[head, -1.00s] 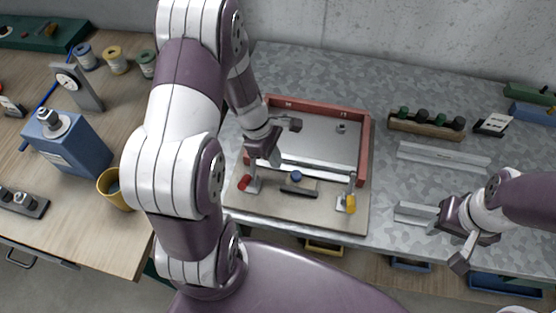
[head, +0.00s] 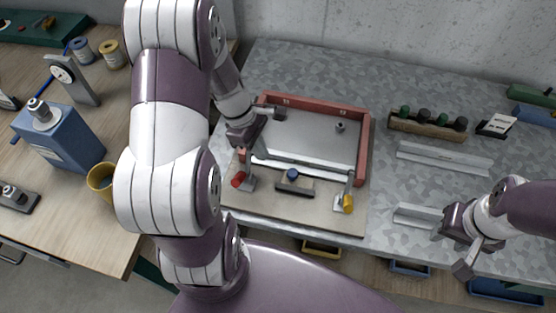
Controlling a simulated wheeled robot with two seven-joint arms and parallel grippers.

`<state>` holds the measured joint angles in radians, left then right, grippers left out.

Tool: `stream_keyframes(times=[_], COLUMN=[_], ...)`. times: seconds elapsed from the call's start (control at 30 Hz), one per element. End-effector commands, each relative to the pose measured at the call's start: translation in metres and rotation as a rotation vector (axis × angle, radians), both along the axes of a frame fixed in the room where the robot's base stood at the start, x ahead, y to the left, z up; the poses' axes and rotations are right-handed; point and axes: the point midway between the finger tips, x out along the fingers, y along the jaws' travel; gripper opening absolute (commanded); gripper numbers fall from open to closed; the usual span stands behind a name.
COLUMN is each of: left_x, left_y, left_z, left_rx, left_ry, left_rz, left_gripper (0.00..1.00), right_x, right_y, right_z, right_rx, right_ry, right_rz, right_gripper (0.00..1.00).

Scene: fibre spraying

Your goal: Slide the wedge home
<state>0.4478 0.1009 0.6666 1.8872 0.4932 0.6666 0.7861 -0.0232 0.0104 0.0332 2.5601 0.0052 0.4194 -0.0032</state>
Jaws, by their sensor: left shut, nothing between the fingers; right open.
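A red-brown frame (head: 363,148) with a grey plate (head: 315,135) inside sits on a beige board (head: 300,214). A pale bar (head: 303,168) runs along the frame's near side. In front of it lies a dark block with a blue knob (head: 293,176), which may be the wedge; I cannot be sure. A red-handled clamp (head: 240,180) and a yellow-handled clamp (head: 347,202) stand at either side. My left gripper (head: 259,133) is shut and empty above the frame's left side, behind the red clamp. My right gripper (head: 461,246) is open and empty at the table's near right.
Two light metal angle strips (head: 444,158) (head: 415,214) lie right of the frame. Behind them stands a wooden rack (head: 425,125) with dark knobs. A blue box (head: 60,142) and a yellow cup (head: 101,182) are on the left wooden table. Bare grey tabletop surrounds the strips.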

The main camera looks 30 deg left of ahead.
Motion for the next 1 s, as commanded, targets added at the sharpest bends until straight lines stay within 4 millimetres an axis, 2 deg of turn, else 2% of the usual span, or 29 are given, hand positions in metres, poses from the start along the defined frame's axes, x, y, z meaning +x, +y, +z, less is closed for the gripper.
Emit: stream_keyframes(times=[0.13,0.23,0.4,0.83,1.0], left_x=[0.0,0.002,0.004,0.004,0.006], left_y=[-0.011,-0.029,-0.045,-0.049,-0.061], left_z=[-0.029,-0.027,-0.031,-0.032,-0.032], left_rx=[0.0,0.001,0.001,0.001,0.001], left_ry=[0.003,0.0,0.0,0.0,0.0], left_rz=[-0.002,-0.006,-0.002,-0.001,-0.002], left_gripper=[0.0,0.0,0.0,0.0,0.0], right_x=[0.0,0.0,0.0,0.0,0.0], right_y=[0.0,0.0,0.0,0.0,0.0], right_z=[-0.001,0.006,0.008,0.008,0.011], right_rx=[0.0,0.0,0.0,0.0,0.0], right_ry=[0.0,0.0,0.0,0.0,0.0], right_rz=[0.0,0.0,0.0,0.0,0.0], right_gripper=[0.43,0.43,0.43,0.43,0.43])
